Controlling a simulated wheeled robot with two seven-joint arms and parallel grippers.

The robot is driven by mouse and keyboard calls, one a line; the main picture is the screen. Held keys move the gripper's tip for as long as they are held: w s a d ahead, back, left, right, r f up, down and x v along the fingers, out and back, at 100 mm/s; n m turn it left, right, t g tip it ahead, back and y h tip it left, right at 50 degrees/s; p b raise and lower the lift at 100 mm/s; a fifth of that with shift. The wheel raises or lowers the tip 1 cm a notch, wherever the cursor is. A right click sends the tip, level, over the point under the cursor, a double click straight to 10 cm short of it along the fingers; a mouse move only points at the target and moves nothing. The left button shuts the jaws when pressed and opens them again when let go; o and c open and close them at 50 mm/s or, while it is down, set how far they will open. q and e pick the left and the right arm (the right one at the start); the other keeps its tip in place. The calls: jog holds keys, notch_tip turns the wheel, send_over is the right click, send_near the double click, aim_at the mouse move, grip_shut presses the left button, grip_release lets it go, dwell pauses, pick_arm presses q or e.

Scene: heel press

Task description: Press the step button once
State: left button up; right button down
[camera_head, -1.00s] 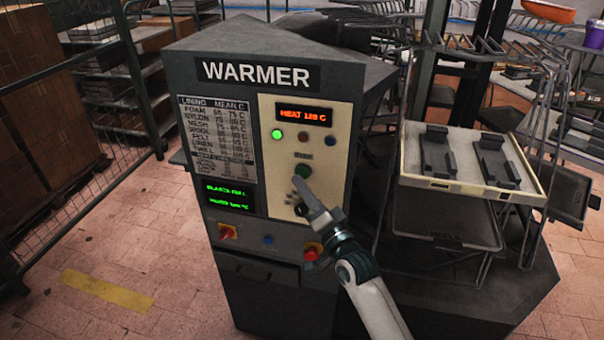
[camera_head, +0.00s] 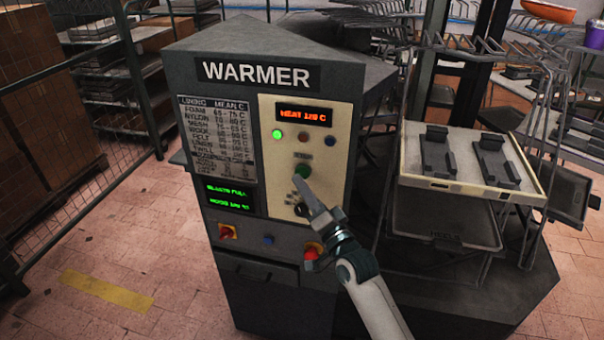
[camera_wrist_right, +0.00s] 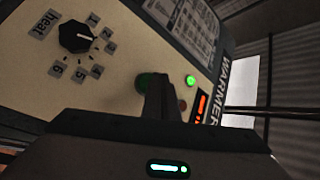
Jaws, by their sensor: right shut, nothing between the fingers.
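The grey warmer cabinet (camera_head: 265,75) has a cream control panel (camera_head: 268,165). A black dial, labelled heat in the wrist view (camera_wrist_right: 74,37), is partly behind the fingers in the head view. My left gripper is out of view.
A lit green lamp (camera_head: 277,134) and a red "HEAT 120 C" display (camera_head: 303,115) sit above the button. A red knob (camera_head: 228,232), a blue button (camera_head: 268,240) and a red button (camera_head: 311,253) sit below. A rack with a tray (camera_head: 470,186) stands at right.

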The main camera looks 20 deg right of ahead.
jog(key=shift+w+d, duration=0.45)
jog(key=shift+w, duration=0.2)
dwell(1.3)
jog(key=shift+s+a+r, duration=0.1)
jog(key=shift+s, duration=0.05)
jog(key=shift+s+a+p, duration=0.4)
jog(key=shift+s+p, duration=0.05)
jog(key=shift+s, duration=0.15)
jog(key=shift+s+a+p, duration=0.55)
jog(key=shift+s+a, duration=0.15)
jog(key=shift+s, duration=0.35)
jog(key=shift+s+a+p, duration=0.55)
jog(key=shift+s+a, duration=0.15)
jog(key=shift+s, duration=0.3)
jog(key=shift+s+a, duration=0.1)
jog(key=shift+s, duration=0.05)
jog(key=s+a+p, duration=0.2)
jog(key=s+a, duration=0.1)
jog(key=s, duration=0.2)
jog(key=shift+s+a, duration=0.25)
jog(key=shift+a, duration=0.1)
